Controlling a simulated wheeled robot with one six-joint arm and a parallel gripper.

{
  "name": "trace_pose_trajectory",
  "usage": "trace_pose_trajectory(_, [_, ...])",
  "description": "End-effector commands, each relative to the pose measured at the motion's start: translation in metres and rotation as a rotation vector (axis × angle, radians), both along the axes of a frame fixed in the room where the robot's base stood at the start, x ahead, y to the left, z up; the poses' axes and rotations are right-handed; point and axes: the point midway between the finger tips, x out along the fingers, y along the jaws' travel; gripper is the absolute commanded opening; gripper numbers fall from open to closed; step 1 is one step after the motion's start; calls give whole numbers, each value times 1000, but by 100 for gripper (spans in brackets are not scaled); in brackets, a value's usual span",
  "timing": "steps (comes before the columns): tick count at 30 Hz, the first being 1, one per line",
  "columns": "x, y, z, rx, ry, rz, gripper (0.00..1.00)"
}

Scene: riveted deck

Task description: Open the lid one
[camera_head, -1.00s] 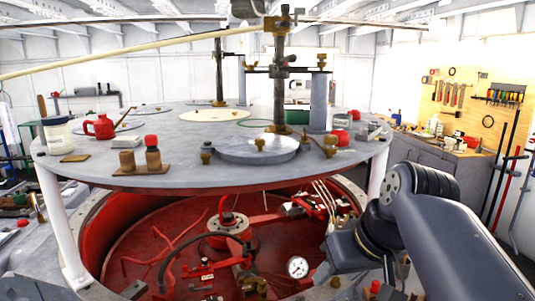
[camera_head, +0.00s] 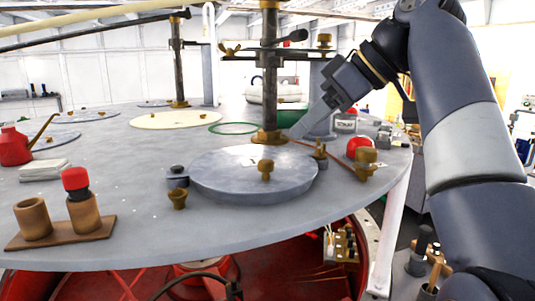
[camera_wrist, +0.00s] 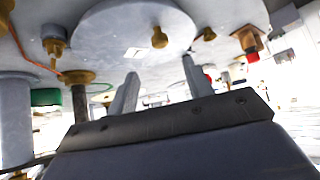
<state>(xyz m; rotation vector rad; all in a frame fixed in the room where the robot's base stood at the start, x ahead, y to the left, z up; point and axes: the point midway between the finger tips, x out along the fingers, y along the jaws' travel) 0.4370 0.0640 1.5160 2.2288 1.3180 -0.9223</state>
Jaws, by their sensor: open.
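Lid one is a round grey metal lid (camera_head: 222,177) with a small white label and a brass knob (camera_head: 266,169) at its middle. It lies flat on the round grey deck, closed. In the wrist view the lid (camera_wrist: 110,28) is at the top, with its knob (camera_wrist: 159,38) hanging downward in that picture. My gripper (camera_head: 302,130) is above the deck, behind and right of the knob, apart from it. Its two fingers (camera_wrist: 160,66) are spread and empty.
A dark post (camera_head: 270,75) with a brass foot rises just behind the lid. A dark-capped grey fitting (camera_head: 178,177) and a brass cup (camera_head: 178,199) stand left of it. A wooden stand (camera_head: 62,232) holds two brown cylinders. The deck's front edge is close below the lid.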

Motion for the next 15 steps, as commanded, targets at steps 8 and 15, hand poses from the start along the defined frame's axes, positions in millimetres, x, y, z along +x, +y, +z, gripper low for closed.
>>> trace_pose_trajectory(8, [15,31,-37,1,5,4,49])
trace_pose_trajectory(15, [29,54,-63,0,3,0,49])
